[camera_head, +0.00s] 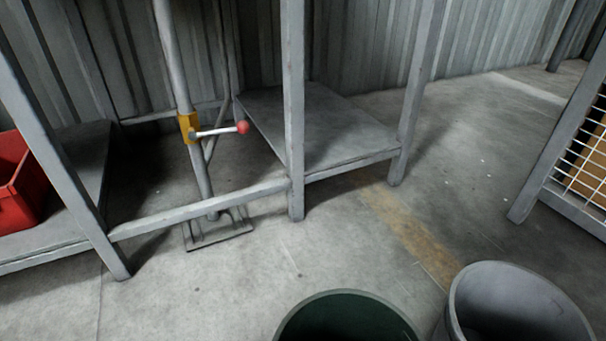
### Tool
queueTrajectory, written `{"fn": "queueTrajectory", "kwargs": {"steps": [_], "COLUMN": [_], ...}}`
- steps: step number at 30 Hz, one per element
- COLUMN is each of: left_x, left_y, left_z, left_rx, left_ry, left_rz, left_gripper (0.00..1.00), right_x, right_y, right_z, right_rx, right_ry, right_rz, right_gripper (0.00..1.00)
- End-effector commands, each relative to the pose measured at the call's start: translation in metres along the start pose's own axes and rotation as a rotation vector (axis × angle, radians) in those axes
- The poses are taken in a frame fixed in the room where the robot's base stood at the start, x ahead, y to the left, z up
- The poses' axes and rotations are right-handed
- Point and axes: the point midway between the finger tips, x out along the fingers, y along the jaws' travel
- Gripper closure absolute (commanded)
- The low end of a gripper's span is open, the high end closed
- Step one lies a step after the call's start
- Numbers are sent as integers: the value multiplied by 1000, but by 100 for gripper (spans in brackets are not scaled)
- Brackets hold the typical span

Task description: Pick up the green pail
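The green pail (345,322) stands at the bottom edge of the head view, right of the middle. Only its round rim and dark green inside show; its lower part is cut off by the frame. A grey pail (515,308) stands close to its right, also cut off at the bottom. Neither of my grippers is in view.
A grey metal frame with a low shelf (325,125) stands ahead. A pole with a yellow clamp (189,127) and red-knobbed lever (242,127) rises on its left. A red bin (18,185) sits far left, a wire rack (585,165) right. Open concrete floor lies between.

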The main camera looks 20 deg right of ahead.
Motion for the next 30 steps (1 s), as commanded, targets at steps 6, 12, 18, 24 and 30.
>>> {"fn": "queueTrajectory", "kwargs": {"steps": [6, 12, 18, 24, 30], "left_x": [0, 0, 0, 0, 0], "left_y": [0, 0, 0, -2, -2], "left_z": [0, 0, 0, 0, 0], "left_rx": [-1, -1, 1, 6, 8], "left_ry": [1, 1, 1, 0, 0], "left_rz": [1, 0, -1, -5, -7], "left_gripper": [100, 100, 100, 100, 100], "right_x": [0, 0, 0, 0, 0], "right_y": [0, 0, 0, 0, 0], "right_z": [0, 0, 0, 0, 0], "right_rx": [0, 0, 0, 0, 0], "right_ry": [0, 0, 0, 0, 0], "right_rz": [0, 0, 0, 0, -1], "right_gripper": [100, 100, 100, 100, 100]}}
